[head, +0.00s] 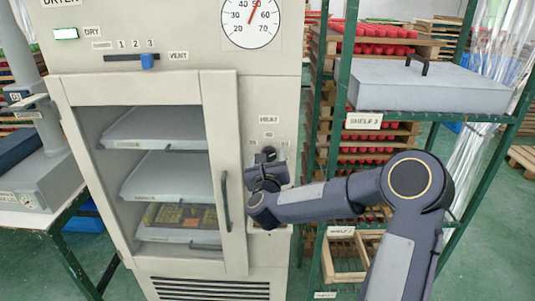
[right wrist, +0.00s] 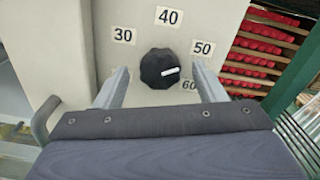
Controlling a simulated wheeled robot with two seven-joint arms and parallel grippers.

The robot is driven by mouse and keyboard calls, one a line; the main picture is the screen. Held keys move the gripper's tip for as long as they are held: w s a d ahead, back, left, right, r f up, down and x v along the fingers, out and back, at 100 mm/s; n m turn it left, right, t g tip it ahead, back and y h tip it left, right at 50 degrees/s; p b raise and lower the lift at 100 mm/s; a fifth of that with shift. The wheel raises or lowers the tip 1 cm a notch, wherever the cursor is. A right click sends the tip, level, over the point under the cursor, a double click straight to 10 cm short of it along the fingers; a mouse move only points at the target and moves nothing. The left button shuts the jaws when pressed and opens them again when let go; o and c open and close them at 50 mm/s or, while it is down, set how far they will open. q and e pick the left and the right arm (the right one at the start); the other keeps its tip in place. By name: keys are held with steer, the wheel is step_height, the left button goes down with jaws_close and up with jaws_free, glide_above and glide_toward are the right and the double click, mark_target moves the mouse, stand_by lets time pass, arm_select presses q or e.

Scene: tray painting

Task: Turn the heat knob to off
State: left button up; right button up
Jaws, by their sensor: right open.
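The heat knob (right wrist: 160,68) is black and round with a white pointer mark, on the dryer's pale front panel. In the right wrist view the mark points right, roughly between the labels 50 and 60. Labels 30 and 40 also show; no off label can be made out. My right gripper (right wrist: 162,84) is open, with one finger on each side of the knob; I cannot tell whether they touch it. In the head view my right gripper (head: 267,170) is below the HEAT label (head: 269,119) and covers part of the panel. My left gripper is not in view.
The dryer door (head: 235,150) with its vertical handle (head: 225,200) stands left of my gripper; trays show behind it. A vent slider (head: 147,61) and a dial gauge (head: 251,18) are above. A green shelf rack (head: 335,110) with a lidded grey box (head: 425,86) stands right.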

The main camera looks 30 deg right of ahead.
mark_target(269, 154)
steer(key=shift+x, duration=1.1)
steer(key=shift+c, duration=0.3)
